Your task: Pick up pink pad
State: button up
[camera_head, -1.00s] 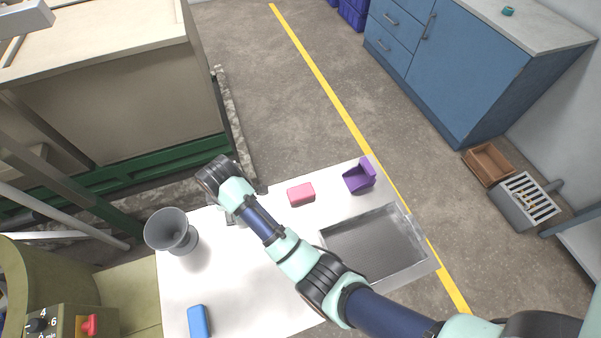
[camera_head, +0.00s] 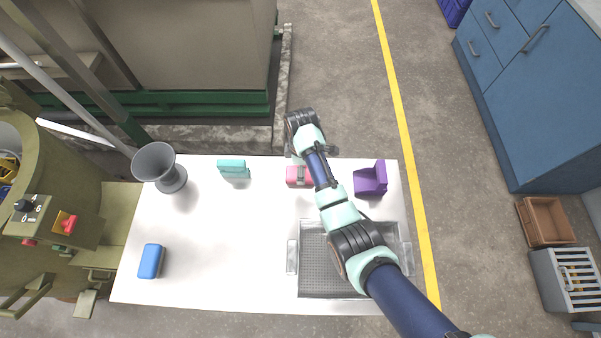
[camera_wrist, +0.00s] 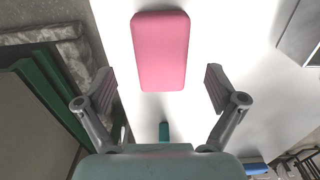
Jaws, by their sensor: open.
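The pink pad (camera_head: 297,177) lies on the white table near its back edge, partly hidden by my arm in the head view. In the wrist view the pink pad (camera_wrist: 161,50) shows whole, just beyond and between the fingertips. My gripper (camera_wrist: 160,88) is open and empty, with one finger on each side of the pad's line. In the head view my gripper (camera_head: 302,174) is over the pad, mostly hidden by my wrist. I cannot tell its exact height above the pad.
On the white table (camera_head: 215,255) are a grey funnel-like cup (camera_head: 158,165), a teal block (camera_head: 233,168), a blue block (camera_head: 151,261), a purple holder (camera_head: 371,181) and a grey mesh-bottomed tray (camera_head: 320,275) under my arm. The table's middle left is clear.

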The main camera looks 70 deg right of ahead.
notch_tip(320, 180, down, 4)
jog(key=shift+s+f+b, duration=0.1)
jog(key=shift+b, duration=0.5)
jog(key=c, duration=1.2)
notch_tip(320, 180, up, 20)
jog(key=p, duration=0.9)
jog(key=shift+c, duration=0.2)
